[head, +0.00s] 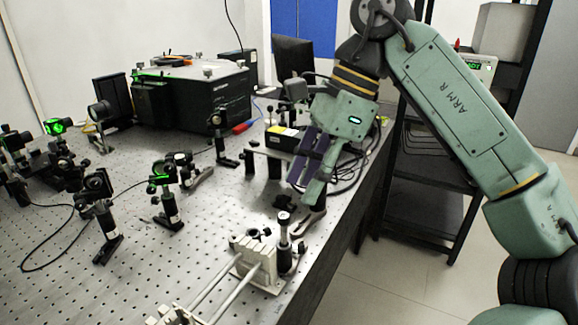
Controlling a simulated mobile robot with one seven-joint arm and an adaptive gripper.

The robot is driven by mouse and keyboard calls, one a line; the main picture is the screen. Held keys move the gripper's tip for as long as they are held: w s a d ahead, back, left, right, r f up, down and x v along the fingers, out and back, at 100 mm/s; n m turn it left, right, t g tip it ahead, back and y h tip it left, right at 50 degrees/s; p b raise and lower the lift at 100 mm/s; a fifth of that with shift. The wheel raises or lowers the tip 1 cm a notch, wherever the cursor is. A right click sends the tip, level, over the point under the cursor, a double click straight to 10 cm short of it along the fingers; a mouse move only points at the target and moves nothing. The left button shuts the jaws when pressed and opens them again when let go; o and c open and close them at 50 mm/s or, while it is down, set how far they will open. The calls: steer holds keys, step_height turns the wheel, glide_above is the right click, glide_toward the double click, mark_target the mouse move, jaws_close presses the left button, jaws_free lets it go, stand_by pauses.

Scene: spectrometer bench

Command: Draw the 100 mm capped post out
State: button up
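A short upright post with a pale round cap (283,218) stands in a dark holder (285,258) at the right end of a light metal block rack, near the table's right edge. It looks like the capped post, though I cannot read its length. My gripper (303,190) has purple and green fingers pointing down and to the left. It is above and slightly behind the post, apart from it. The fingers look parted, with nothing seen between them.
The light block rack (254,258) has two rods running towards the front. Several optic mounts stand on the perforated table (130,280) at left. A black box (205,100) stands at the back. Cables and a raised plate lie behind my gripper. Right of the table is floor.

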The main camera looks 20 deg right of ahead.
mark_target(284, 229)
steer(key=p+x, duration=0.1)
steer(key=x, duration=0.9)
steer(key=shift+a, duration=0.1)
jaws_close()
stand_by(0.3)
